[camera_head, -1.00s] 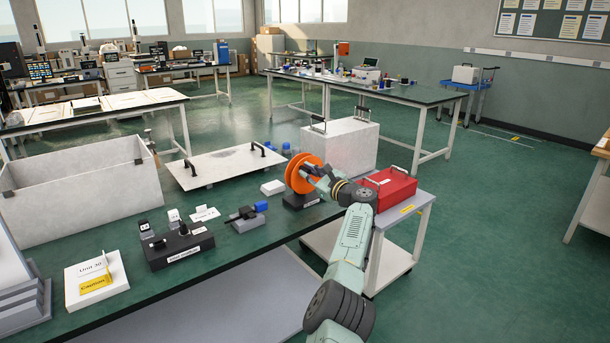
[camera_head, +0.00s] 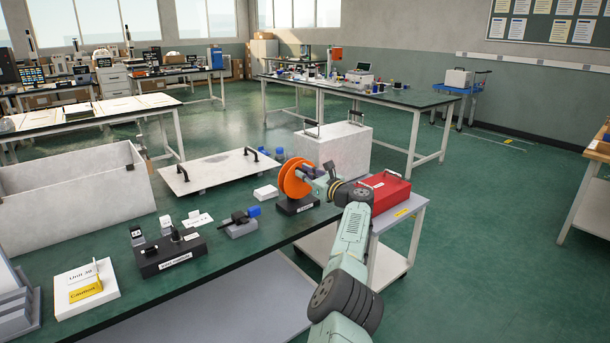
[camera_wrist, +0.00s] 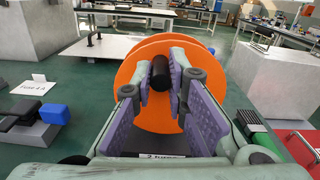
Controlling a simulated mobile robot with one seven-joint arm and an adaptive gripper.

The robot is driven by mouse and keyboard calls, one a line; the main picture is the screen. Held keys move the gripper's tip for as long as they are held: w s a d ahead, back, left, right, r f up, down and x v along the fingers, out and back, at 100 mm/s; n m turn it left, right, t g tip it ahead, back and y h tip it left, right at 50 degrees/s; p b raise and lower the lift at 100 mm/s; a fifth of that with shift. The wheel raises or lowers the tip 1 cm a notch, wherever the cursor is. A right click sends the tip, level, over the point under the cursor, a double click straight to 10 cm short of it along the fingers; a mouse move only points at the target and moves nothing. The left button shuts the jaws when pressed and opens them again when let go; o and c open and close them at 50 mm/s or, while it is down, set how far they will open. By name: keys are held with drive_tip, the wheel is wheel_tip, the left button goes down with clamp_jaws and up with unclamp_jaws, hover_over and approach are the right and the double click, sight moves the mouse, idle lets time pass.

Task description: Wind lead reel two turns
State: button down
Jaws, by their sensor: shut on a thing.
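The orange lead reel (camera_head: 294,178) stands on a black base (camera_head: 298,205) near the right end of the green bench. In the wrist view its orange disc (camera_wrist: 134,75) faces me, with a black crank knob (camera_wrist: 160,72) in front of it. My gripper (camera_wrist: 163,80) has its purple-padded fingers on both sides of the knob, shut on it. In the head view my gripper (camera_head: 312,174) is at the right face of the reel. A label (camera_wrist: 163,156) below the reel, partly hidden by my gripper, seems to read "2 turns".
A red case (camera_head: 384,190) sits on a trolley just right of my arm. A pale block with handles (camera_head: 335,147) stands behind the reel. A flat plate with handles (camera_head: 203,172) and a blue-ended device (camera_head: 239,223) lie to its left.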

drive_tip(key=shift+f, duration=0.15)
drive_tip(key=c, duration=1.6)
unclamp_jaws()
drive_tip(key=shift+d, duration=0.1)
drive_tip(key=v, duration=1.2)
